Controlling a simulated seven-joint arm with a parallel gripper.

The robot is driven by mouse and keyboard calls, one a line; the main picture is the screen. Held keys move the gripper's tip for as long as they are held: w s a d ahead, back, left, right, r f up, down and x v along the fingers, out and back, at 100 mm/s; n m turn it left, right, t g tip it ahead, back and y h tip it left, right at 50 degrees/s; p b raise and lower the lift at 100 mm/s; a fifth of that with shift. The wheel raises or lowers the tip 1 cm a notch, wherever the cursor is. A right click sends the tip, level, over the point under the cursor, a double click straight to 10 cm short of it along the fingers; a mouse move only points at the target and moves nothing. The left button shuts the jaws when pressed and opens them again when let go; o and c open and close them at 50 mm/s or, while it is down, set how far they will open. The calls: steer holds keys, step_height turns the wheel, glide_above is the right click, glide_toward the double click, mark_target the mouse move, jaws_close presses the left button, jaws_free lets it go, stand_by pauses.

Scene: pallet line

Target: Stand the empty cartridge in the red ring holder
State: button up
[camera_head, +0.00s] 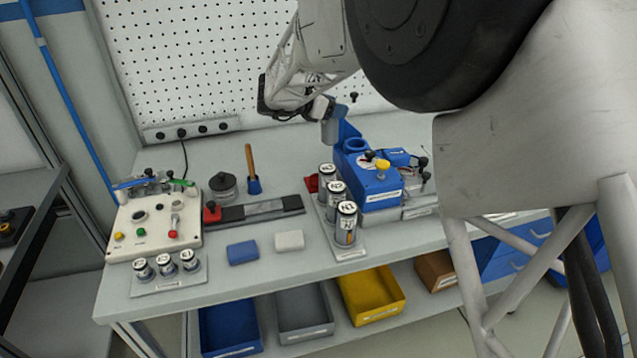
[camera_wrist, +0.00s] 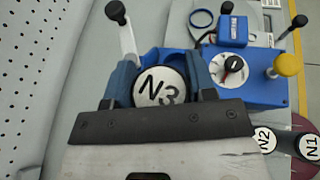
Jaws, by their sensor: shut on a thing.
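My gripper (camera_wrist: 160,88) is shut on a cartridge with a white lid marked N3 (camera_wrist: 161,86), seen from above between its two blue fingers. The red ring holder seems to be the red piece (camera_head: 312,184) left of the cartridge row, mostly hidden. My gripper is above and behind it. Cartridges N2 (camera_wrist: 265,139) and N1 (camera_wrist: 311,147) show at the right in the wrist view.
The blue machine (camera_head: 380,196) has a yellow knob (camera_head: 382,165) and a blue round socket (camera_head: 355,146). A white lever (camera_wrist: 127,40) rises beside my gripper. Three cartridges stand in a row in a grey rack (camera_head: 350,253). The pegboard (camera_head: 200,60) is close behind.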

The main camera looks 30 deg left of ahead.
steer(key=shift+m+h, duration=0.3)
steer(key=shift+s+a+f, duration=0.25)
steer(key=shift+a+f, duration=0.2)
steer(key=shift+f, duration=0.3)
steer(key=shift+s+a+f, duration=0.25)
steer(key=shift+a+f, duration=0.25)
steer(key=shift+f, duration=0.25)
steer(key=shift+s+a+f, duration=0.25)
steer(key=shift+a+f, duration=0.2)
steer(key=shift+f, duration=0.3)
steer(key=shift+f, duration=0.1)
steer(key=shift+f, duration=3.05)
steer(key=shift+f, duration=1.85)
steer(key=shift+f, duration=0.15)
steer(key=o, duration=1)
